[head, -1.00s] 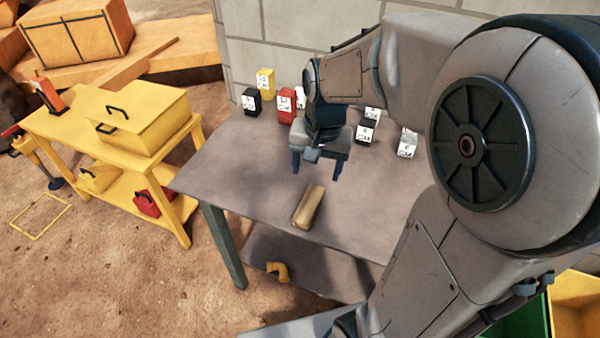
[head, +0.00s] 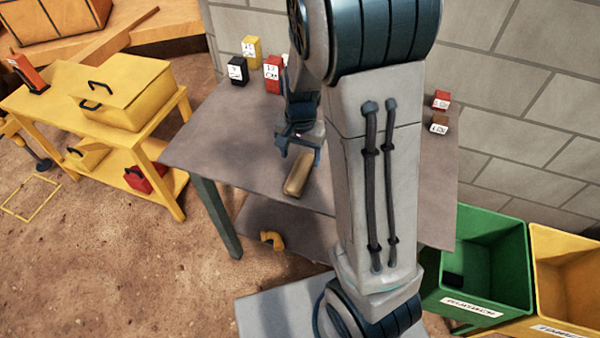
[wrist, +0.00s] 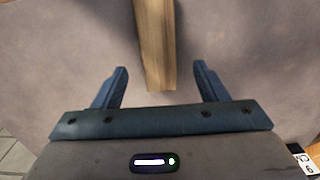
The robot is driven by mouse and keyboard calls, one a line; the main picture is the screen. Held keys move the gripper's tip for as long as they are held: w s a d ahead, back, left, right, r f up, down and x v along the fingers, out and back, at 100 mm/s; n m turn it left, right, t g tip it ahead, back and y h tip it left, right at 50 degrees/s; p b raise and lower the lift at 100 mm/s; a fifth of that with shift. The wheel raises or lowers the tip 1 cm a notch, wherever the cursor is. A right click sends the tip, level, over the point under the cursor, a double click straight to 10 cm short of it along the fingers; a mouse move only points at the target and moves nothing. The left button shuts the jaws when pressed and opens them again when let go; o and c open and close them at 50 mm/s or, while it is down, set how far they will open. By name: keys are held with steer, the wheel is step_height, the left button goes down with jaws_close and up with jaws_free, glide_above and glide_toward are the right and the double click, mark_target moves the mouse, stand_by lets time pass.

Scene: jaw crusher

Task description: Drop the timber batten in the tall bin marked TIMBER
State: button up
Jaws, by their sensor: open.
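The timber batten (head: 298,176), a short light-brown block, lies on the grey table near its front edge. In the wrist view the batten (wrist: 155,45) points lengthwise toward my gripper (wrist: 160,68), its near end at about the gap between the fingers. My gripper (head: 300,153) is open and empty, pointing down just behind the batten. I cannot tell its exact height. A green bin (head: 485,240) and a yellow bin (head: 575,265) stand at the lower right with labels too small to read surely; I cannot tell which is marked TIMBER.
Small labelled blocks, such as a yellow one (head: 251,50) and a black one (head: 237,70), stand at the table's back. A red block (head: 441,100) is at the right. A yellow bench (head: 60,95) with a yellow box stands left. My arm hides the table's middle right.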

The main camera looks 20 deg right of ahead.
mark_target(300, 171)
steer(key=f, duration=0.2)
steer(key=s+f, duration=0.1)
steer(key=shift+a+f, duration=0.2)
steer(key=shift+f, duration=0.85)
steer(key=shift+c, duration=0.3)
steer(key=c, duration=1.1)
steer(key=shift+r, duration=0.1)
